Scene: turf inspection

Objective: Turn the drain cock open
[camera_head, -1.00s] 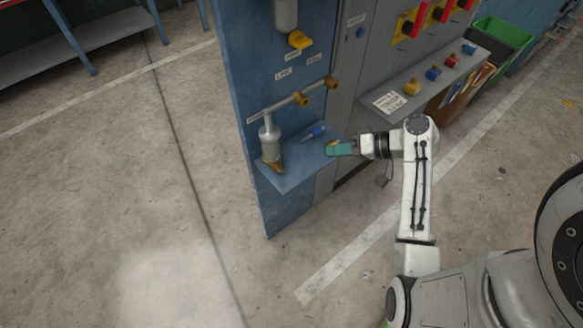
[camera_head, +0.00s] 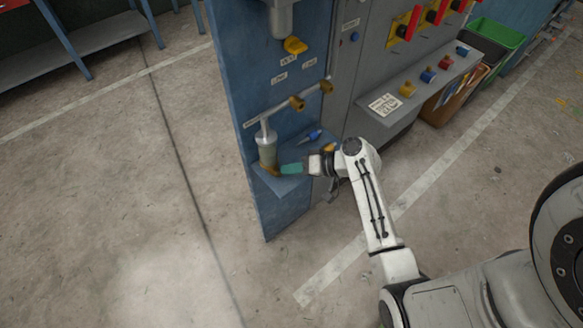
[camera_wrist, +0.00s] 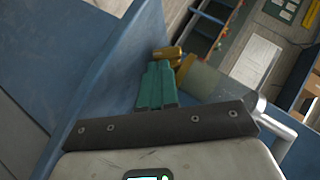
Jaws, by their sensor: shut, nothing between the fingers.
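An upright cylinder (camera_head: 267,152) with a grey top and olive body stands at the left of the small blue shelf (camera_head: 262,180). A brass piece, seemingly the drain cock (camera_head: 270,170), is at its foot. In the wrist view the brass cock (camera_wrist: 167,52) shows just past my fingertips, beside the cylinder's olive body (camera_wrist: 210,84). My gripper (camera_head: 283,169) has teal fingers and reaches in from the right, low over the shelf. It is shut and empty, its tips (camera_wrist: 160,68) close to the brass; I cannot tell whether they touch.
A blue-tipped tool (camera_head: 314,136) lies behind my gripper on the shelf. A pipe with brass fittings (camera_head: 297,103) runs above the cylinder. A yellow lever (camera_head: 295,46) is higher on the blue panel. Left of the panel the floor (camera_head: 120,190) is clear.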

